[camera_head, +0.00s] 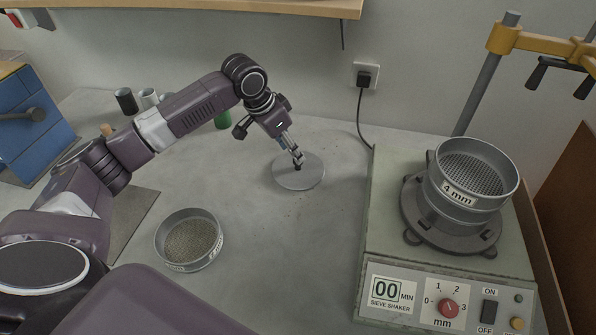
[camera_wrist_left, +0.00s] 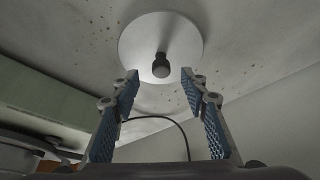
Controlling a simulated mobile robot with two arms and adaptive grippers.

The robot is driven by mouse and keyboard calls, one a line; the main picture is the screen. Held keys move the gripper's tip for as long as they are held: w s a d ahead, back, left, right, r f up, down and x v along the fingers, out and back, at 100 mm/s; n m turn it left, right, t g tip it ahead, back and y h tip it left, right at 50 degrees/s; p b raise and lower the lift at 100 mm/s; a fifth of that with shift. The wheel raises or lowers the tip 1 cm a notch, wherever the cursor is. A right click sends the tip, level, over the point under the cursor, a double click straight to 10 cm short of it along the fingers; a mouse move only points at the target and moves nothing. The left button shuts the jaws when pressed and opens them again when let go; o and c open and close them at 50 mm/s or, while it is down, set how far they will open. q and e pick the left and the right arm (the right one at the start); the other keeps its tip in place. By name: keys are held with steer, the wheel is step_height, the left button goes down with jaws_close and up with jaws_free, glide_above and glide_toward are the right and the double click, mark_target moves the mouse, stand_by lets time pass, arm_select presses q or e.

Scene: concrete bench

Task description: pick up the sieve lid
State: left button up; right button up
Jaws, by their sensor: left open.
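The sieve lid (camera_head: 312,176) is a flat, light grey disc lying on the concrete bench near the middle of the head view. In the left wrist view the lid (camera_wrist_left: 135,42) shows with a dark knob (camera_wrist_left: 161,66) standing at its centre. My left gripper (camera_head: 297,161) is over the lid, pointing down at the knob. In the left wrist view its two blue-padded fingers (camera_wrist_left: 161,78) are apart, with the knob between and just beyond their tips. The gripper hides part of the knob in the head view. My right gripper is not in view.
A sieve shaker (camera_head: 388,210) with a 4 mm sieve (camera_head: 462,197) stands at the right. A sieve of grainy material (camera_head: 191,241) sits left of the lid. Cups (camera_head: 126,101), a green item (camera_head: 222,120) and a blue cabinet (camera_head: 30,125) are at the back left. A shelf (camera_head: 240,7) overhangs.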

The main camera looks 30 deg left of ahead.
mark_target(285, 172)
arm_select(q)
steer(key=p+x, duration=0.1)
steer(key=x, duration=0.5)
steer(key=shift+w, duration=0.25)
steer(key=shift+c, duration=0.7)
jaws_close()
